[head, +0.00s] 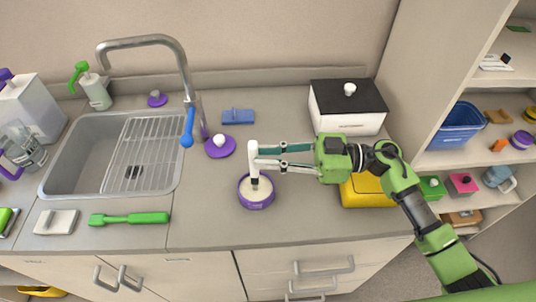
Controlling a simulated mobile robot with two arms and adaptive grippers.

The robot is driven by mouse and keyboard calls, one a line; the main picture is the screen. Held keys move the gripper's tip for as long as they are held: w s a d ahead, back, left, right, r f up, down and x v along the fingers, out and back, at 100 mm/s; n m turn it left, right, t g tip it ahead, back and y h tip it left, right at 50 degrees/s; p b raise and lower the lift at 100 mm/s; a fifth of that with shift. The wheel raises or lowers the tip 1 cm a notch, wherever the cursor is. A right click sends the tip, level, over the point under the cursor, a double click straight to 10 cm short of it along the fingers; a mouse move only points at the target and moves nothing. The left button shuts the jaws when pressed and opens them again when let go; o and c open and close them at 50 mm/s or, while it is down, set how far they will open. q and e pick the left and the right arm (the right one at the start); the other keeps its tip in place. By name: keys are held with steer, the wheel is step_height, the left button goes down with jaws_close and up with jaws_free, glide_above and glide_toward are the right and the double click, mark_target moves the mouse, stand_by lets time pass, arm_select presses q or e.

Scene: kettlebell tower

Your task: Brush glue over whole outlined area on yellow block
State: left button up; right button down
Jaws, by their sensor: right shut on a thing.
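My right gripper (262,157) is shut on a white-handled brush (253,148), held upright. The brush's dark lower end is at a purple-rimmed bowl (244,200) of whitish glue (262,194). I cannot tell how deep the brush sits in the glue. The yellow block (372,198) lies on the counter to the right of the bowl. My right gripper's body and arm cover part of the block, and no outline can be made out on it. My left gripper is not in view.
A white box with a black lid (346,122) stands behind my right arm. The sink (118,152) and its tap (178,60) are at the left. A green brush (130,218) lies near the front edge. Shelves (487,135) stand at the right.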

steer(key=shift+f, duration=0.6)
stand_by(0.7)
step_height(320, 180, up, 7)
steer(key=p, duration=0.7)
stand_by(0.4)
step_height(320, 180, down, 6)
steer(key=b, duration=0.3)
steer(key=shift+r, duration=0.1)
stand_by(0.3)
steer(key=shift+s+f+b, duration=0.1)
steer(key=shift+f+b, duration=0.2)
steer(key=shift+f, duration=0.4)
stand_by(1.4)
